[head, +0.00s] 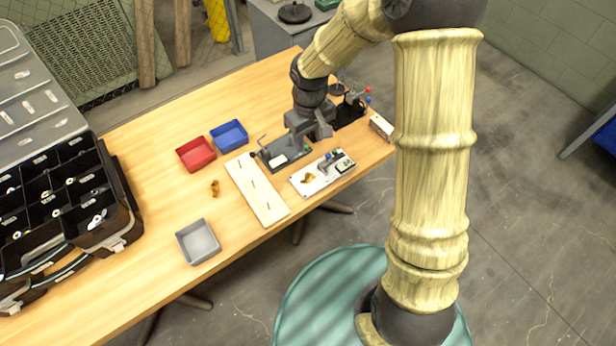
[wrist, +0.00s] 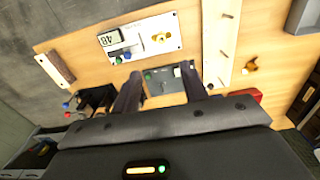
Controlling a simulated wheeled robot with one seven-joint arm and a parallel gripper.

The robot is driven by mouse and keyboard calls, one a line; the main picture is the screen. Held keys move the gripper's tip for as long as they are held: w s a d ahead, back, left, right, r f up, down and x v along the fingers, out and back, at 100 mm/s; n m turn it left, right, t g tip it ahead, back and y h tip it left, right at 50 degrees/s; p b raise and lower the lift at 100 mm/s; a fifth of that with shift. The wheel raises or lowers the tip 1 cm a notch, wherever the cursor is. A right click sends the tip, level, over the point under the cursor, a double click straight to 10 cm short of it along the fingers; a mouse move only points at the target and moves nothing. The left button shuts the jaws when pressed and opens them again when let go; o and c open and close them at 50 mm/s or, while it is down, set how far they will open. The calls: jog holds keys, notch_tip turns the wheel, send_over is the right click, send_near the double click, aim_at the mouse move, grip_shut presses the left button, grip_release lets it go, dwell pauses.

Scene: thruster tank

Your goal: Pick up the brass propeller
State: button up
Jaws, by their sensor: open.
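Two small brass-coloured things show, and at this size I cannot tell for sure which is the propeller. One lobed brass piece (head: 307,178) lies on the white board (head: 338,169); it also shows in the wrist view (wrist: 161,37). The other brass piece (head: 215,187) lies on bare wood left of the long pale strip, and it shows in the wrist view (wrist: 249,66). My gripper (head: 322,132) is over the back right part of the table, apart from both. In the wrist view its two dark fingers (wrist: 162,74) are spread with nothing between them.
Red (head: 196,154), blue (head: 229,136) and grey (head: 198,242) trays stand on the table (head: 150,240). A pale strip with pegs (head: 257,190) lies beside the white board. A dark plate (head: 283,152) is near my gripper. A compartmented black case (head: 60,200) fills the left end.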

send_over(308, 173)
jog(key=f, duration=1)
jog(key=shift+w+d+f, duration=0.15)
jog(key=shift+d+f, duration=0.05)
jog(key=shift+a+f+p, duration=0.15)
jog(key=shift+f+p, duration=0.5)
jog(key=shift+f, duration=1.95)
grip_shut()
